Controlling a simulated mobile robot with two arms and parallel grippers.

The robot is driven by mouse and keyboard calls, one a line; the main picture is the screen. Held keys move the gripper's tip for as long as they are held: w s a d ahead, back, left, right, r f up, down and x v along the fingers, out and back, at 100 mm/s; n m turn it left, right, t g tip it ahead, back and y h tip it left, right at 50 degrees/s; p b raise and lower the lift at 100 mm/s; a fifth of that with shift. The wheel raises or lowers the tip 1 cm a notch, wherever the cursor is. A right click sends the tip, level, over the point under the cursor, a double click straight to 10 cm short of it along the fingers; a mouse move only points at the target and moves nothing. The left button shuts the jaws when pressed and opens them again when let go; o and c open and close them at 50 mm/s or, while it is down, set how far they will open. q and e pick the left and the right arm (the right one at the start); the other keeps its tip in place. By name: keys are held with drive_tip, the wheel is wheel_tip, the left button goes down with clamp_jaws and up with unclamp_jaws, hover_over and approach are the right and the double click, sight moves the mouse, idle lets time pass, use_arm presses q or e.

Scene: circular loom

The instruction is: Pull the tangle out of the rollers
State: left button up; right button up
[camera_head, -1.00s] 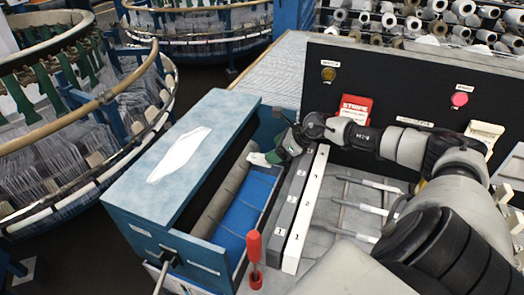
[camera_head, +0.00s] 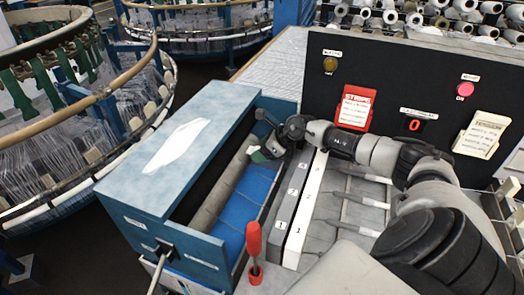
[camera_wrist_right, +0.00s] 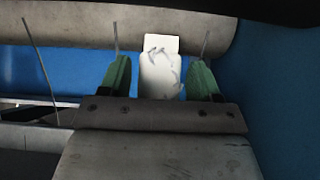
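The blue roller box (camera_head: 160,160) stands open in the head view, with a grey roller (camera_head: 222,188) lying along it. My right gripper (camera_head: 260,153) reaches into the far end, beside the roller. In the right wrist view its two green fingers (camera_wrist_right: 160,78) are apart. A white piece with grey scribble-like strands (camera_wrist_right: 160,65) shows between them, in front of the roller, with gaps on both sides. I cannot tell whether this is the tangle; no other tangle is clear. Thin grey strands (camera_wrist_right: 40,70) stand near the fingers. My left gripper is not in view.
A red-handled tool (camera_head: 254,240) stands at the box's near right. Numbered grey and white bars (camera_head: 306,205) run along its right side, with metal spindles (camera_head: 360,198) beyond. A black panel (camera_head: 410,70) stands behind. A circular loom (camera_head: 70,110) is at left.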

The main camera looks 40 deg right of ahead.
drive_tip(key=c, duration=0.8)
drive_tip(key=shift+s+d, duration=0.1)
drive_tip(key=shift+s, duration=0.05)
drive_tip(key=s, duration=0.1)
drive_tip(key=s+d, duration=0.1)
drive_tip(key=s, duration=0.1)
drive_tip(key=shift+d+f+b, duration=0.1)
drive_tip(key=shift+d+b, duration=0.1)
drive_tip(key=shift+b, duration=0.1)
